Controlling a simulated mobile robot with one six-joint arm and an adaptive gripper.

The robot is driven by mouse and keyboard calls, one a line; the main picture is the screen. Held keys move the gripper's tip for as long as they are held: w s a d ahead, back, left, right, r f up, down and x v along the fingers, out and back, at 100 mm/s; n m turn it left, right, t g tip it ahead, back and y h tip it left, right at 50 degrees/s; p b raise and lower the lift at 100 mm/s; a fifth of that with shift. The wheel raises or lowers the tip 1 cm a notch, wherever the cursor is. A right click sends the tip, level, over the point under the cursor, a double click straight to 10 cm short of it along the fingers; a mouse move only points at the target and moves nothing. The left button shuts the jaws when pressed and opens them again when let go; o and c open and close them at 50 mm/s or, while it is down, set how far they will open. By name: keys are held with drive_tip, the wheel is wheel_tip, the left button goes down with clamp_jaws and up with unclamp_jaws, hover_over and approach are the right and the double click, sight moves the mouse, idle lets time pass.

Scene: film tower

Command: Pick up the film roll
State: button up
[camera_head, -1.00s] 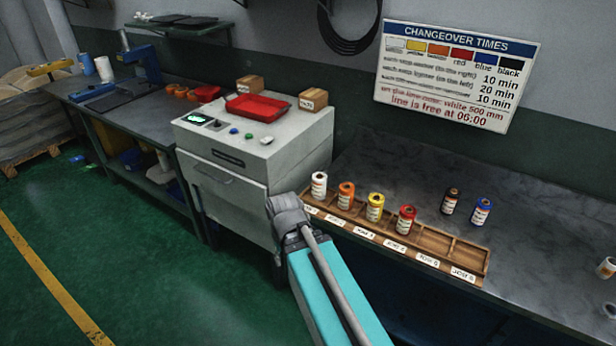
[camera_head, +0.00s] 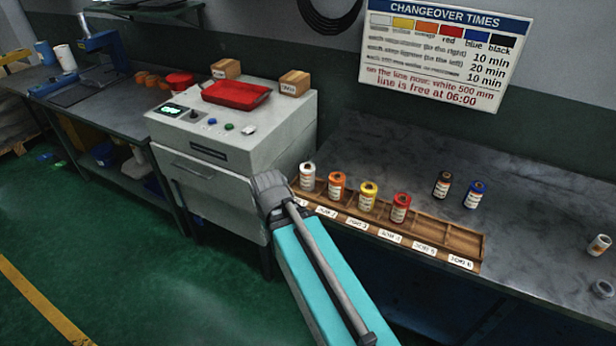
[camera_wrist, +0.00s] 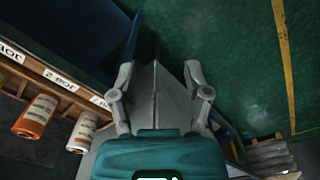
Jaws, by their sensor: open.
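Several film rolls stand upright in a labelled wooden rack: white (camera_head: 307,177), orange (camera_head: 337,186), yellow (camera_head: 368,197) and red (camera_head: 400,208). A dark roll (camera_head: 442,185) and a blue roll (camera_head: 475,195) stand behind the rack on the bench. Another roll (camera_head: 599,245) is at the far right. The task does not say which roll is meant. In the wrist view, my gripper (camera_wrist: 159,72) is open and empty above the floor. There, the orange roll (camera_wrist: 36,117) and the white roll (camera_wrist: 82,132) are left of it, apart from the fingers. The fingers are hidden in the head view.
The rack (camera_head: 463,239) has empty compartments at its right end. A grey machine (camera_head: 225,150) with a red tray (camera_head: 236,95) and cardboard boxes stands left of the bench (camera_head: 540,210). A changeover sign (camera_head: 440,50) hangs on the wall. Open green floor (camera_head: 90,220) lies at left.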

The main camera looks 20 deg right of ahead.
drive_tip(key=o, duration=0.4)
drive_tip(key=shift+w+d+f+b, duration=0.3)
drive_tip(key=shift+w+f+b, duration=0.05)
drive_tip(key=shift+f, duration=0.05)
drive_tip(key=shift+c, duration=0.2)
drive_tip(key=n+t+h+b, duration=0.1)
drive_tip(key=n+h+b, duration=1.75)
drive_tip(key=b, duration=0.45)
approach(308, 177)
drive_tip(key=w+a, duration=0.3)
drive_tip(key=shift+s+d+y, duration=0.1)
drive_tip(key=shift+d+y, duration=0.05)
drive_tip(key=shift+y, duration=0.1)
drive_tip(key=shift+d, duration=0.15)
drive_tip(key=shift+w+d, duration=0.15)
drive_tip(key=shift+d, duration=1.95)
drive_tip(key=shift+w+d, duration=0.1)
drive_tip(key=shift+d, duration=2)
